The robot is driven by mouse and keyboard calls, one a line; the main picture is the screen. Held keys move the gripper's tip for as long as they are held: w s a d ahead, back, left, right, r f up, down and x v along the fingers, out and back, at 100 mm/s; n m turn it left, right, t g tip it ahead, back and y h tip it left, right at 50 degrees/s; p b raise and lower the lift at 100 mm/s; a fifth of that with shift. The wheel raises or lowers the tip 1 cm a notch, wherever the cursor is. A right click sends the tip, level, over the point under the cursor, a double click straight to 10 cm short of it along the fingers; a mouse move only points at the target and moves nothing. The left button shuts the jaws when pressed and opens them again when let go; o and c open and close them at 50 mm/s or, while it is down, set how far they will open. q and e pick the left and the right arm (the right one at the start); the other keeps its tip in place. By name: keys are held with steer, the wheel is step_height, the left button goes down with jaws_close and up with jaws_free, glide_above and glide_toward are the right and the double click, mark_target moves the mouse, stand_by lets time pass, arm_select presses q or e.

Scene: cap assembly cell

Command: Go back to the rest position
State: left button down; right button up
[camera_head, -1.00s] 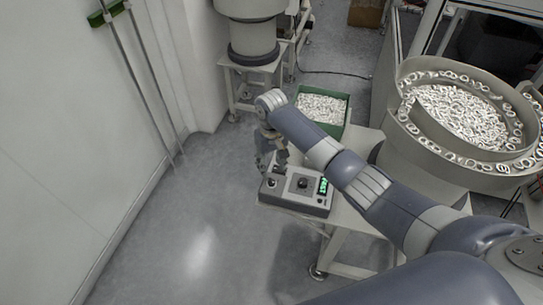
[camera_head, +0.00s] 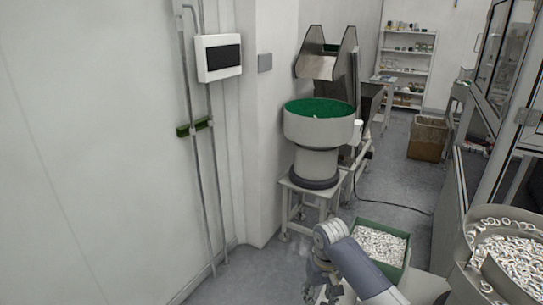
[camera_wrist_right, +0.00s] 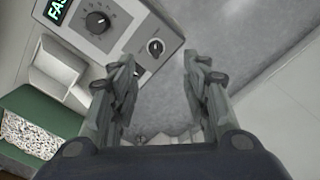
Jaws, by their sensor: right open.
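My right arm comes in at the bottom of the head view, and its right gripper (camera_head: 320,288) hangs at the lower edge, partly cut off. In the right wrist view the right gripper (camera_wrist_right: 160,75) shows two fingers spread apart with nothing between them. A grey control box (camera_wrist_right: 120,22) with black knobs and a green display lies beyond the fingertips, at the upper left. The left gripper is in neither view.
A green-rimmed box (camera_head: 407,262) of small white rings stands beside my right arm. A bowl feeder (camera_head: 318,128) stands behind it. Another ring-filled feeder (camera_head: 470,240) is at the right edge. A wall (camera_head: 100,150) bounds the left. Floor shows at the back right.

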steer(key=s+a+f+n+t+y, duration=0.1)
steer(key=s+a+f, duration=0.15)
steer(key=s, duration=0.55)
steer(key=s+a+f, duration=0.1)
steer(key=s+f, duration=0.3)
steer(key=s, duration=0.4)
steer(key=s+d+r+m+t+h, duration=0.1)
steer(key=s+d+r, duration=0.25)
steer(key=s, duration=0.45)
steer(key=s+d+r+t, duration=0.15)
steer(key=s+d, duration=0.25)
steer(key=s, duration=0.4)
step_height(320, 180, down, 27)
steer(key=g+b, duration=0.2)
steer(key=b, duration=0.1)
steer(key=s+d+f+b, duration=0.2)
steer(key=s+d+f, duration=0.1)
steer(key=s+f, duration=1.5)
steer(key=shift+f+g, duration=0.35)
steer(key=shift+f, duration=0.55)
